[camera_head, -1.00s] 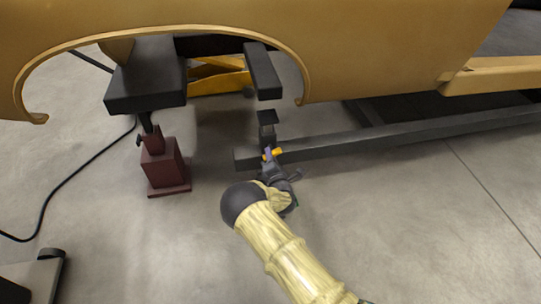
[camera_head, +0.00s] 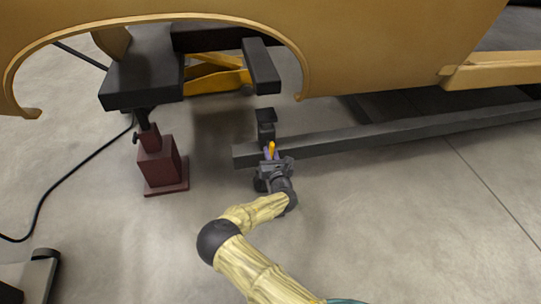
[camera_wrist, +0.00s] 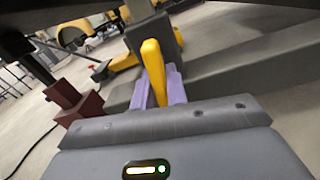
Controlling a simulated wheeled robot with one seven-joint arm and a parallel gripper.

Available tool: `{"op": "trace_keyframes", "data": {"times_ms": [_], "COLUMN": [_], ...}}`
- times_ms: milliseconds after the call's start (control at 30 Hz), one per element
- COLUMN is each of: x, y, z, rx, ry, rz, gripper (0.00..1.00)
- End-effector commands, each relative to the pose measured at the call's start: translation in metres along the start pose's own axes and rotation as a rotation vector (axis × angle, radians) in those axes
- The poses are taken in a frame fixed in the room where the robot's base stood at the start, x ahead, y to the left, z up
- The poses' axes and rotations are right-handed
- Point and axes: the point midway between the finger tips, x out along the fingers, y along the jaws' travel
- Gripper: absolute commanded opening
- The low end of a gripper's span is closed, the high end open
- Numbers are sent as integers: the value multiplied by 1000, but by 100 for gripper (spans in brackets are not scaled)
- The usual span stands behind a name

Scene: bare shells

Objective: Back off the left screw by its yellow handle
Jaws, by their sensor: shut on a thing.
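The yellow handle (camera_head: 271,147) sits at the dark post that rises from the end of the dark beam under the shell. It stands nearly upright in the head view. In the wrist view the yellow handle (camera_wrist: 153,68) is upright and slightly tilted, between my two purple fingers. My gripper (camera_head: 270,154) is shut on it, reaching in from the front; it also shows in the wrist view (camera_wrist: 158,92). The handle's lower end is partly hidden between the fingers. The screw itself is hidden in both views.
The dark beam (camera_head: 400,133) runs right along the floor. The yellow shell (camera_head: 380,50) hangs above. A dark red stand (camera_head: 160,167) with a black block (camera_head: 142,80) stands left. A black cable (camera_head: 75,175) crosses the floor at far left. The floor right of my arm is clear.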

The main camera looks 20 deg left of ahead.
Motion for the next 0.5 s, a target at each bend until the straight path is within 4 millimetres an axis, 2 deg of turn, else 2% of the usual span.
{"op": "trace_keyframes", "data": {"times_ms": [200, 500], "x": [0, 0], "y": [-2, -2], "z": [-2, -1], "rx": [-132, -201], "ry": [1, 2], "rz": [-1, -2], "gripper": [0, 0]}}
